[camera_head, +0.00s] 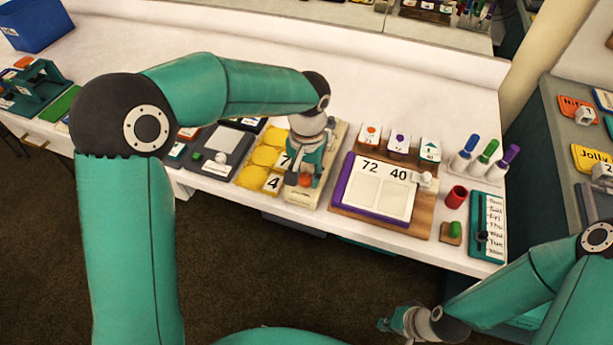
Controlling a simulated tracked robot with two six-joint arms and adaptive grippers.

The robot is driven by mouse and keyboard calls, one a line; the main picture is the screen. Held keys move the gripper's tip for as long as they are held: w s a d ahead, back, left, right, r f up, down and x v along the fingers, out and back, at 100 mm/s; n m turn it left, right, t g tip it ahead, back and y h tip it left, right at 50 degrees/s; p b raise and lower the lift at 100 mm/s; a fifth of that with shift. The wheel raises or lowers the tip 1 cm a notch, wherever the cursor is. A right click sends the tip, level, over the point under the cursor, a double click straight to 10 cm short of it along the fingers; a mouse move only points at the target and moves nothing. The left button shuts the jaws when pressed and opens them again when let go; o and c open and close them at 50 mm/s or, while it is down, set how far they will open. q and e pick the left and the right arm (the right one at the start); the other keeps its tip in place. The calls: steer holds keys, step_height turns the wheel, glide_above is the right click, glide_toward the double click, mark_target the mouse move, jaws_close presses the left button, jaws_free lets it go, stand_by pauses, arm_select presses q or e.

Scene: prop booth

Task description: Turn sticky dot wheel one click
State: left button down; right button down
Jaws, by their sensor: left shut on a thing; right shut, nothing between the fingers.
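My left gripper (304,174) points down over a cream-coloured device (307,196) on the white table. It is shut on a small orange-brown part of that device, which looks like the sticky dot wheel (305,181). The fingers and wrist hide most of the wheel, so its turned position cannot be told. My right gripper (393,325) is shut and empty, low in front of the table and well apart from the device.
A yellow tray (248,179) with round discs and number cards stands close left of the device. A board with 72 and 40 (381,188) stands close right. Further right are marker pens (487,152), a red cup (456,196) and a teal day list (488,226).

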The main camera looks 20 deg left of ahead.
mark_target(307, 177)
arm_select(q)
steer(key=shift+n, duration=0.8)
steer(key=c, duration=0.8)
jaws_free()
steer(key=shift+o, duration=0.2)
steer(key=shift+r, duration=0.1)
step_height(307, 177, up, 12)
steer(key=shift+d, duration=0.15)
